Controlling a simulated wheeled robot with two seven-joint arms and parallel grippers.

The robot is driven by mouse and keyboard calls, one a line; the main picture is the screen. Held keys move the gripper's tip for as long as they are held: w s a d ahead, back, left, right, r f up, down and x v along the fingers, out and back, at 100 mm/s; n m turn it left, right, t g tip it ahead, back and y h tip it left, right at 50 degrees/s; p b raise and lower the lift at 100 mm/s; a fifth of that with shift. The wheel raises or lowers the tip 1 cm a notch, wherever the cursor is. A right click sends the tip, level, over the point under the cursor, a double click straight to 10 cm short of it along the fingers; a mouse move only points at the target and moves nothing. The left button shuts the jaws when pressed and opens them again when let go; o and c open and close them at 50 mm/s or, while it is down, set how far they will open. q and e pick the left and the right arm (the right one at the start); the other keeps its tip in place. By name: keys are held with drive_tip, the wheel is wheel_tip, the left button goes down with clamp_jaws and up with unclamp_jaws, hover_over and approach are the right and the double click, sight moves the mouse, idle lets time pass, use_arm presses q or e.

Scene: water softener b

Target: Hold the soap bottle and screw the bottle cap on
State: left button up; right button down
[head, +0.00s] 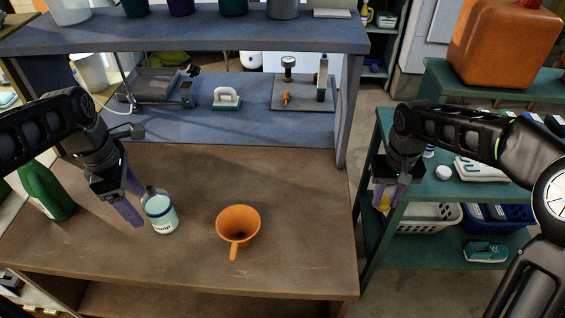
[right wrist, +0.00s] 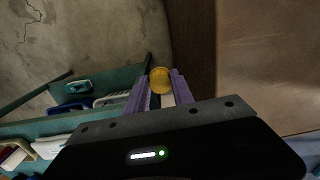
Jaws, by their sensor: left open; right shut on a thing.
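The soap bottle (head: 162,215) stands on the brown workbench, white with a teal label reading "soap". Its top is partly hidden by my left gripper. My left gripper (head: 138,205) is open, its purple fingers close beside the bottle's left side and neck; I cannot tell whether they touch it. My right gripper (head: 391,197) is shut on the yellow bottle cap (right wrist: 160,78), which sits between the purple fingertips. In the head view the cap (head: 384,203) is partly hidden by the fingers. The right gripper is off the bench's right side, well apart from the bottle.
An orange funnel (head: 238,222) lies on the workbench (head: 300,200) right of the bottle. A green bottle (head: 46,190) is at the bench's left. A raised blue-grey shelf (head: 200,35) spans the back. A green rack (head: 450,205) with baskets stands at right. The bench's right part is clear.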

use_arm(q)
drive_tip(key=d, duration=0.1)
drive_tip(key=w+d, duration=0.1)
drive_tip(key=shift+d+r, duration=0.3)
drive_tip(key=shift+r, duration=0.1)
use_arm(e)
drive_tip(key=shift+s+a+r+m, duration=0.1)
drive_tip(key=shift+a+r+m, duration=0.2)
drive_tip(key=shift+a+r, duration=0.25)
drive_tip(key=shift+d, duration=0.1)
use_arm(q)
drive_tip(key=shift+f, duration=0.15)
use_arm(e)
drive_tip(key=shift+f, duration=0.15)
